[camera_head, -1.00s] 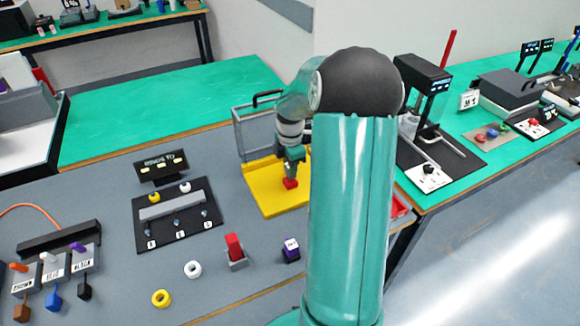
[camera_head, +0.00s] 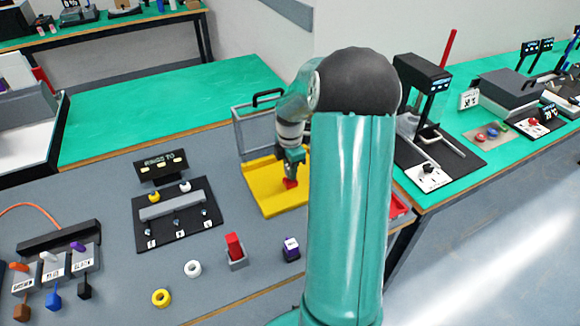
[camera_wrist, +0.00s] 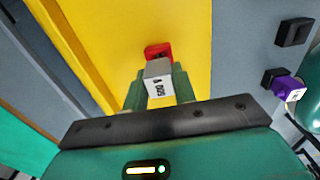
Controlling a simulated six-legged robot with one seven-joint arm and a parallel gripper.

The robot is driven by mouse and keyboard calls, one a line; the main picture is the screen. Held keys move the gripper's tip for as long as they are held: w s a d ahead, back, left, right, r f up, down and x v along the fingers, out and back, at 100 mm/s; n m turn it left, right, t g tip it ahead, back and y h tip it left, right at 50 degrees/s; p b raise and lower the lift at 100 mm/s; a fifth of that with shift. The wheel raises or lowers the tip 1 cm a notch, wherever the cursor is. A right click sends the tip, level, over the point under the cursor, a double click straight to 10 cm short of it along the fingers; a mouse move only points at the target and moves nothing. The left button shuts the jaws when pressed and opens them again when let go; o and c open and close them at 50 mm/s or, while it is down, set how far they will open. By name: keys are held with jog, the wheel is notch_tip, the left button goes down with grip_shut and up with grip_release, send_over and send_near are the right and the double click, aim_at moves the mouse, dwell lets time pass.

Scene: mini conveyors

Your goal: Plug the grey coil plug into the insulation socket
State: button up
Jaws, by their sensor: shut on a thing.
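My gripper (camera_head: 293,168) is over the yellow floor of a small wire-sided bay in the head view. In the wrist view my gripper (camera_wrist: 158,84) is shut on a grey block with a white printed label, which looks like the grey coil plug (camera_wrist: 160,70). A red block (camera_wrist: 157,50) shows just beyond the plug, over the yellow surface; it also shows under my fingers in the head view (camera_head: 290,183). I cannot tell whether the red block is part of the plug or separate, nor if it touches the floor. I cannot identify the insulation socket for certain.
A red block in a grey holder (camera_head: 235,248), a purple plug (camera_head: 291,246), and white (camera_head: 193,268) and yellow rings (camera_head: 161,298) lie in front. A black board (camera_head: 178,222) is left.

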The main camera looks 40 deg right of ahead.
jog(key=shift+f, duration=0.95)
jog(key=o, duration=1.1)
jog(key=shift+c, duration=0.2)
jog(key=shift+r, duration=0.1)
notch_tip(320, 180, up, 14)
jog(key=shift+f, duration=0.2)
